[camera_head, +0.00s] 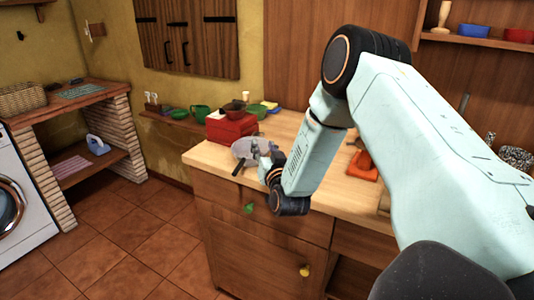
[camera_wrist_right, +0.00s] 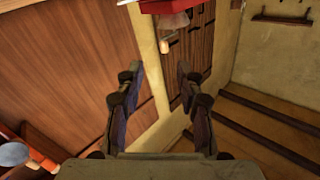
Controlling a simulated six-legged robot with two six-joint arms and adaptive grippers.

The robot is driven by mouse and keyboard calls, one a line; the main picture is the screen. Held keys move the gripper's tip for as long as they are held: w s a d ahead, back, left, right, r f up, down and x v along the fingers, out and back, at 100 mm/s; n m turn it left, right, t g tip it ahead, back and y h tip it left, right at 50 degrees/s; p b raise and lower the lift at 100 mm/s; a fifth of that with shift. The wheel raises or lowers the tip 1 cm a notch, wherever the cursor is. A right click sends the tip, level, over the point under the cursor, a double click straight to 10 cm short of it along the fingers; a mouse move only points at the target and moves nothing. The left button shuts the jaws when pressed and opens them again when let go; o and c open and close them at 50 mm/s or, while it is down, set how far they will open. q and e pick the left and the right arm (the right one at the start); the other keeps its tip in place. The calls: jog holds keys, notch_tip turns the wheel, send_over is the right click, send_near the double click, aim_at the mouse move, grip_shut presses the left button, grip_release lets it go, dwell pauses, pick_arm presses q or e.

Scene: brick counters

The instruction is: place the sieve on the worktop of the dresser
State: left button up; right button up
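A grey, rounded sieve (camera_head: 245,149) shows at the left end of the pale wooden worktop (camera_head: 285,125) of the dresser (camera_head: 250,235). A short dark piece, perhaps its handle, shows below it. I cannot tell whether the sieve rests on the worktop or is just above it. My right gripper (camera_head: 264,158) is close beside the sieve, overlapping its right side. In the right wrist view the two fingers (camera_wrist_right: 158,75) are apart with nothing visible between their tips, and no sieve is clearly seen. My left gripper is out of view.
A red box (camera_head: 230,127) with a brown bowl (camera_head: 234,106) stands behind the sieve. Green crockery (camera_head: 200,111) sits on a ledge at the left. An orange cloth (camera_head: 362,166) lies further right on the worktop. My right arm covers much of the right side.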

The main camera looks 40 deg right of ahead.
jog(key=p+v, duration=0.1)
jog(key=v, duration=1.1)
jog(key=s+a+f+n+g+y, duration=0.2)
jog(key=s+a+f+g+y, duration=0.15)
jog(key=s+a+f, duration=0.35)
jog(key=s+a+f+n+g+y, duration=0.25)
jog(key=a+f+g, duration=0.2)
jog(key=f, duration=0.55)
jog(key=s+a+f+g, duration=0.2)
jog(key=s+g, duration=0.1)
jog(key=s, duration=0.4)
jog(key=s+a+f+n+g+y, duration=0.1)
jog(key=s+a+f+g, duration=0.1)
jog(key=s, duration=0.5)
jog(key=s+a+f+n+g, duration=0.1)
jog(key=s+a+f+g, duration=0.1)
jog(key=s, duration=0.6)
jog(key=shift+f+g, duration=0.85)
jog(key=shift+g, duration=0.05)
